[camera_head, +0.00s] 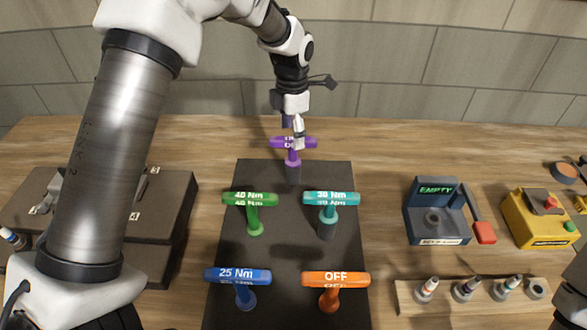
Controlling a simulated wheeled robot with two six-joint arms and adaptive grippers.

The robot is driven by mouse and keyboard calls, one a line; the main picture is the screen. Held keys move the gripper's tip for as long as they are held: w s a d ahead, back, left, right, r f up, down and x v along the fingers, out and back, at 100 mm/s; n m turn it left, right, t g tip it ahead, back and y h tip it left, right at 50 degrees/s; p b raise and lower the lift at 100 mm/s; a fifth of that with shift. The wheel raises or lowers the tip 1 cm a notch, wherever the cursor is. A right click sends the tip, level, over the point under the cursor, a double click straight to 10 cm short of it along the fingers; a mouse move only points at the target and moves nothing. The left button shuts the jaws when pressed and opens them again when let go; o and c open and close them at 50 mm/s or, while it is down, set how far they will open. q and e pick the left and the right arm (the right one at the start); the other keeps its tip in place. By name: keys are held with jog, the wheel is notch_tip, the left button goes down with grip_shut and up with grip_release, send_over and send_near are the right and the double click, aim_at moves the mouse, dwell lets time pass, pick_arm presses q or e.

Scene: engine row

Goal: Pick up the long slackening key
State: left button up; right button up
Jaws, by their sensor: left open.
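Several T-handled keys stand upright on a dark mat (285,245). A purple key (292,160) stands at the mat's far edge; its label is partly covered and seems to read OFF. An orange key (333,281) at the front right reads OFF. I cannot tell from their looks which one is the long slackening key. My left gripper (297,127) is open, pointing down at the purple key's handle, with a finger in front of it. I cannot tell if it touches. My right gripper is not in view.
Green (251,199), teal (330,199) and blue (240,275) torque keys stand close by on the mat. A grey EMPTY station (437,212) and a yellow box (538,219) are at right, behind a wooden rack (468,303) of sockets. Dark cases (150,215) lie left, behind my arm.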

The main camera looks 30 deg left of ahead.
aim_at(293, 161)
pick_arm(q)
jog(key=shift+w+f, duration=0.2)
jog(key=shift+f, duration=0.7)
jog(key=shift+s+f+p, duration=0.2)
jog(key=shift+f+p, duration=0.15)
jog(key=shift+f, duration=0.2)
jog(key=shift+s+f+p, duration=0.15)
jog(key=shift+f+p, duration=0.15)
jog(key=shift+f, duration=0.25)
jog(key=f, duration=0.1)
jog(key=f+p, duration=0.1)
jog(key=f, duration=0.2)
jog(key=shift+w+f+p, duration=0.2)
jog(key=shift+w+p, duration=0.05)
jog(key=shift+p, duration=0.15)
jog(key=shift+w+f, duration=0.1)
jog(key=shift+f, duration=0.15)
jog(key=shift+r, duration=0.1)
jog(key=c, duration=1.4)
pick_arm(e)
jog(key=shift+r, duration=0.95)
